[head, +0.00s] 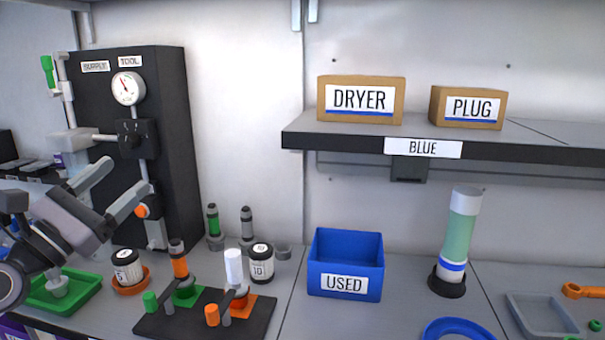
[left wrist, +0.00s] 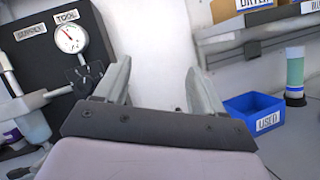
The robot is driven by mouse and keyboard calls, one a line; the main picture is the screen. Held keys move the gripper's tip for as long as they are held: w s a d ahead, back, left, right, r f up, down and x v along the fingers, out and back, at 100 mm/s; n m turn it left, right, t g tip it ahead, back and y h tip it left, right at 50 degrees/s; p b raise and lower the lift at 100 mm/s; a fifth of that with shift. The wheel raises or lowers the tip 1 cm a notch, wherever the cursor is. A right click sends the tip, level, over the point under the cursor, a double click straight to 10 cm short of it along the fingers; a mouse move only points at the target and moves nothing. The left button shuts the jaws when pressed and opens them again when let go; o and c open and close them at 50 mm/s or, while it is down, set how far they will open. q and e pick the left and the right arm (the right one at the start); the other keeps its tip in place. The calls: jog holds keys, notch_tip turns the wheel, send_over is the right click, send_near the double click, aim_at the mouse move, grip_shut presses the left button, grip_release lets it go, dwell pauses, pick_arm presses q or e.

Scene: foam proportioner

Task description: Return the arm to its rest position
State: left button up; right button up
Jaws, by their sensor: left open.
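My left gripper (head: 112,190) is open and empty at the left of the head view. It is raised above the bench, in front of the black supply and tool panel (head: 177,120). In the left wrist view its two fingers (left wrist: 158,85) stand apart with only the pale wall between them. The arm comes in from the left edge. My right gripper is not in either view.
Below the gripper are a green tray (head: 75,292), a jar in an orange dish (head: 131,282) and a black valve base (head: 160,322). A blue USED bin (head: 345,262) and a green cylinder (head: 460,230) stand right. A shelf (head: 300,139) holds DRYER and PLUG boxes.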

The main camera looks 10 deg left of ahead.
pick_arm(q)
jog(key=s+f+n+g+y, duration=0.4)
jog(key=f+n+y, duration=0.3)
jog(key=f+n, duration=0.75)
jog(key=s+f+n+g+y, duration=0.3)
jog(key=s+f+n+y, duration=0.5)
jog(key=n, duration=1.1)
jog(key=s+d+f+n+g+h, duration=0.4)
jog(key=s+d+f+n+g, duration=0.1)
jog(key=s+f, duration=0.3)
jog(key=s+d+f+n+g+h, duration=0.3)
jog(key=s+d+f+n+g, duration=0.25)
jog(key=s+f, duration=0.25)
jog(key=w+d+f+t+h, duration=0.2)
jog(key=w+f+t, duration=0.4)
jog(key=f, duration=0.3)
jog(key=shift+d+m+t, duration=0.3)
jog(key=shift+d+t, duration=0.1)
jog(key=shift+t, duration=0.05)
jog(key=shift+f, duration=0.1)
